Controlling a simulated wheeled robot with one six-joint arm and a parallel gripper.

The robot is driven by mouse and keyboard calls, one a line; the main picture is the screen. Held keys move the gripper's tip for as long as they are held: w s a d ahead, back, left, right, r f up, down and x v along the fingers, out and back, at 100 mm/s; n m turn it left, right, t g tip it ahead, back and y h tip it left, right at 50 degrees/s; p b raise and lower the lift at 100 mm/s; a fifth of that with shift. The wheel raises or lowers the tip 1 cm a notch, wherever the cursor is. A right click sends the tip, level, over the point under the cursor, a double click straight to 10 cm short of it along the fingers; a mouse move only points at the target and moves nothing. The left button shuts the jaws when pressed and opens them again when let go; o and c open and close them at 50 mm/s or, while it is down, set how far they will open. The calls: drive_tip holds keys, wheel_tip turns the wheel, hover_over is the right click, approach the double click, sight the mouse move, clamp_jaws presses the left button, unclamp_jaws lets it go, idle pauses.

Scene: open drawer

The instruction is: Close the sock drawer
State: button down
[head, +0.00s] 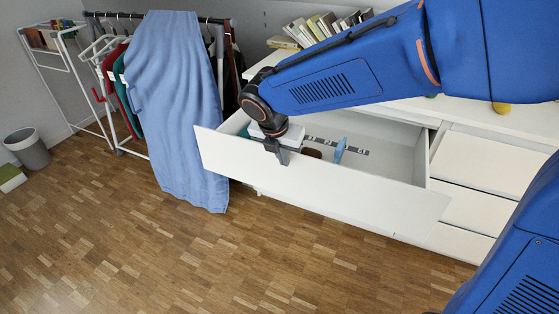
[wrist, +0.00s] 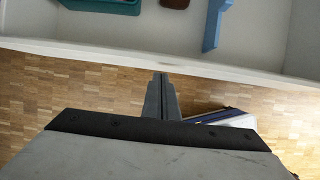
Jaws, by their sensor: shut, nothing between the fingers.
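The white sock drawer (head: 317,181) stands pulled out from the white dresser in the head view. My gripper (head: 282,158) is over the left part of the drawer front, with its fingers pointing down at the front panel's top edge. In the wrist view the shut, empty fingers (wrist: 161,97) are beside the drawer's front edge (wrist: 150,58), over the floor side. I cannot tell whether they touch the panel. Inside the drawer are a light blue item (head: 340,150), a brown item (head: 312,153) and a teal box (wrist: 103,5). My arm hides part of the drawer's back.
The dresser's other drawers (head: 480,164) are at the right. Books (head: 318,27) stand on the dresser top. A clothes rack with a blue cloth (head: 178,100) is at the left, near the drawer's corner. The wooden floor (head: 190,255) in front is clear. A blue-and-white item (wrist: 228,118) shows below in the wrist view.

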drive_tip(key=shift+w+d, duration=0.15)
drive_tip(key=shift+w, duration=0.3)
drive_tip(key=w+d, duration=0.4)
drive_tip(key=w, duration=0.7)
drive_tip(key=w+d, duration=0.4)
drive_tip(key=w, duration=0.6)
drive_tip(key=w+d, duration=0.4)
drive_tip(key=w, duration=0.7)
drive_tip(key=shift+w+r, duration=0.15)
drive_tip(key=shift+w, duration=0.15)
drive_tip(key=shift+w+r, duration=0.1)
